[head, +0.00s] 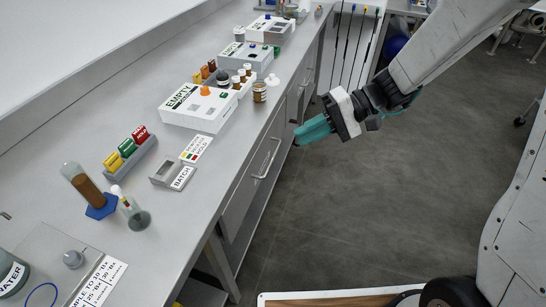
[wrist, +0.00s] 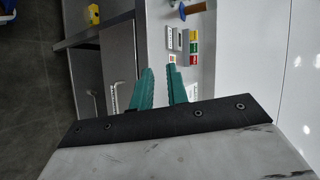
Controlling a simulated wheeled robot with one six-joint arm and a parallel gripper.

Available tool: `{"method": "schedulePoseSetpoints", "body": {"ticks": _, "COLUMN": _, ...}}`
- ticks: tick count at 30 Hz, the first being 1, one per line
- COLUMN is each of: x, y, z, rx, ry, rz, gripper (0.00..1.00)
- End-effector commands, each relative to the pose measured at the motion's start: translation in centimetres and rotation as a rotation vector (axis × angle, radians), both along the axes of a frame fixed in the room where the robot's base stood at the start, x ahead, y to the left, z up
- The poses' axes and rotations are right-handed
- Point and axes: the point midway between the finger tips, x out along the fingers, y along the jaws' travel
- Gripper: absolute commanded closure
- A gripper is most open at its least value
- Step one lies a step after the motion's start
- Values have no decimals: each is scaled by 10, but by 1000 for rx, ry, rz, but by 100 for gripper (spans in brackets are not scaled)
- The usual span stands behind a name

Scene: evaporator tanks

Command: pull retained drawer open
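The drawer front (head: 238,208) is grey and sits under the counter's front edge, with a silver bar handle (head: 266,160). It looks closed. In the wrist view, grey fronts (wrist: 118,62) appear left of the fingers, with a pale handle (wrist: 113,99) near the left finger. My gripper (head: 301,136) has green fingers and hangs over the aisle in front of the cabinets, to the right of the handle and apart from it. In the wrist view its fingers (wrist: 160,72) are spread with a gap between them and hold nothing.
The counter (head: 205,160) carries a white box marked EMPTY (head: 197,107), a rack of coloured blocks (head: 130,153), a brown vial (head: 259,92) and a tilted tube in a blue base (head: 90,190). More cabinet fronts continue farther back. The dark floor (head: 350,200) is open.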

Motion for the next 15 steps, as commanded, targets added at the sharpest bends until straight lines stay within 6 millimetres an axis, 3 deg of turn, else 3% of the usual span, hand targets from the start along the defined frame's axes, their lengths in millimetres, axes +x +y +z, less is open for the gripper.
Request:
{"method": "schedulePoseSetpoints", "body": {"ticks": 3, "x": 39, "y": 10, "z": -44, "rx": 116, "ry": 8, "rz": -98, "gripper": 84}}
{"method": "schedulePoseSetpoints", "body": {"ticks": 9, "x": 92, "y": 15, "z": -125, "rx": 237, "ry": -27, "rz": -298, "gripper": 84}}
{"method": "schedulePoseSetpoints", "body": {"ticks": 15, "x": 120, "y": 8, "z": -194, "rx": 260, "ry": -72, "rz": -458, "gripper": 84}}
